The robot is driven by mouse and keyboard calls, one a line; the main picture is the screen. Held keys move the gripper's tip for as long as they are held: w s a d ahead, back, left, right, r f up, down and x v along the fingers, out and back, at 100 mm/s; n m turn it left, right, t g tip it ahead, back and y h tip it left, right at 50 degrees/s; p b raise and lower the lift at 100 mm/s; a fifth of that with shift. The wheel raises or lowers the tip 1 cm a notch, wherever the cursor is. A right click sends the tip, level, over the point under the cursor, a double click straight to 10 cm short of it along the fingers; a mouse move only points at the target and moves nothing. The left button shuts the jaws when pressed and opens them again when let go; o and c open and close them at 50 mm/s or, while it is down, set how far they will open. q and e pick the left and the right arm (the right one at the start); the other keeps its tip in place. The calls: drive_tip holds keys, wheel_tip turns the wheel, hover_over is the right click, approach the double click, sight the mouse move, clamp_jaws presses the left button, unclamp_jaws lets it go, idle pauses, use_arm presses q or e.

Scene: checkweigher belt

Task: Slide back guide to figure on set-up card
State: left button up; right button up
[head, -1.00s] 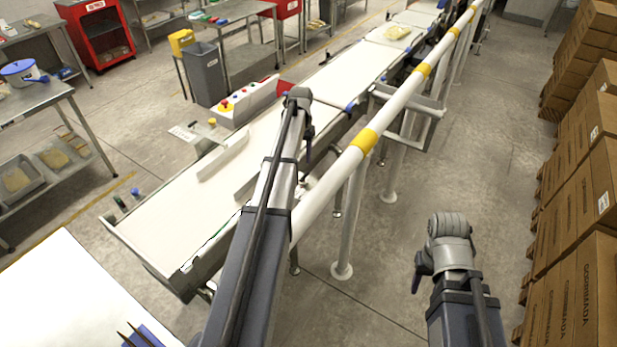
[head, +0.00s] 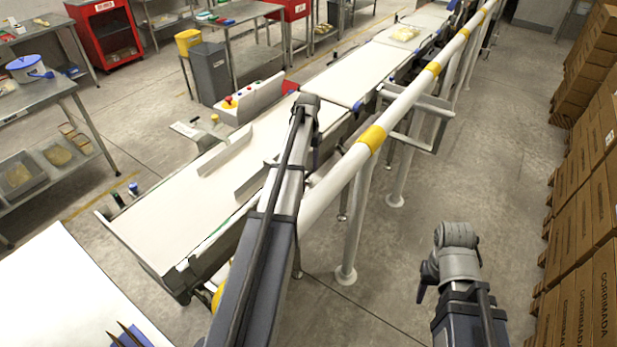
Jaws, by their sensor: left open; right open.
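Two upright pale guide rails stand along the white belt (head: 160,222). The far rail (head: 225,154), which I take as the back guide, has a yellowish knob (head: 214,120) behind it. The near rail (head: 252,181) runs toward my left arm, which covers part of that side. A small pale plate (head: 187,130) with dark marks sits beyond the far rail. It may be the card or a scale; no figure is readable. My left arm reaches over the belt's near side; my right arm is over the floor at right. Neither arm's gripper fingers show; both are hidden.
A white guard rail with yellow bands (head: 372,138) runs along the near side. A control box with coloured buttons (head: 247,98) stands behind the belt. Stacked cartons (head: 590,240) line the right. A white table (head: 60,290) is at lower left.

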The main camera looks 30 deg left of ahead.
sight(308, 173)
use_arm(q)
wheel_tip(308, 173, down, 6)
drive_tip(key=b, duration=0.5)
drive_tip(key=shift+r, duration=0.15)
clamp_jaws()
idle(1.1)
